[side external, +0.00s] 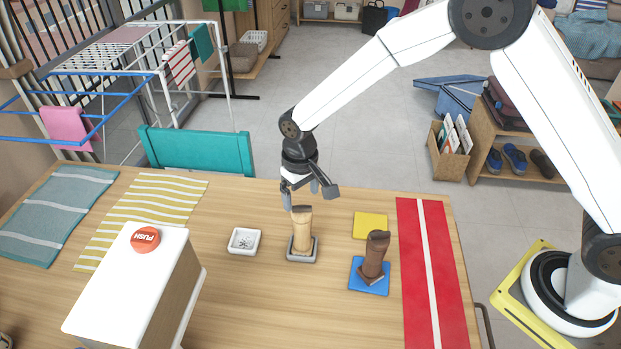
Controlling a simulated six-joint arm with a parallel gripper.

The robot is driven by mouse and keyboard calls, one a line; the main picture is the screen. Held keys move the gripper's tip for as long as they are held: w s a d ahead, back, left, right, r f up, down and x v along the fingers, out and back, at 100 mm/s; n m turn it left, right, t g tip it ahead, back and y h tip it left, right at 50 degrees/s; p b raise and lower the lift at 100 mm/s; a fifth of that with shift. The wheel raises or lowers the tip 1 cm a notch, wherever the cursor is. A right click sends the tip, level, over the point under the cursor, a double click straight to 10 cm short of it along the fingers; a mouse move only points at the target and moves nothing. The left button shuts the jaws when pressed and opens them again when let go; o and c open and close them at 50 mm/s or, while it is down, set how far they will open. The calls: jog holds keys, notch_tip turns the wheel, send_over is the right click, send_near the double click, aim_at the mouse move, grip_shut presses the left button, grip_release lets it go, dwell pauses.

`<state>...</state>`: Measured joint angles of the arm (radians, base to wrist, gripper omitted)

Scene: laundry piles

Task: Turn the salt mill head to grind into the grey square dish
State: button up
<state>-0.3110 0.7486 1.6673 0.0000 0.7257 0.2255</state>
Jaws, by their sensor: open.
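A light wooden mill (302,231), likely the salt mill, stands upright on a grey square dish (302,259) near the middle of the table. Its head is darker on top. A dark brown mill (374,256) stands on a blue square (369,284) to its right, looking slightly tilted. No label tells which mill holds salt. My gripper (308,191) is open and empty, pointing down just above and behind the light mill's head. It appears apart from the mill, but the exact gap is hard to tell.
A white square dish (244,241) lies left of the light mill. A yellow square (370,225) lies behind the dark mill. A white box with a red PUSH button (145,239) stands front left. A red runner (432,270) covers the right. A teal chair back (198,151) rises behind the table.

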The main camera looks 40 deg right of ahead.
aim_at(301, 207)
dwell(0.4)
jog(key=n, duration=0.3)
jog(key=shift+r+n, duration=0.25)
jog(key=shift+n, duration=0.15)
jog(key=n, duration=0.4)
jog(key=shift+r, duration=0.25)
jog(key=shift+f, duration=0.2)
jog(key=shift+f, duration=3.3)
jog(key=c, duration=0.8)
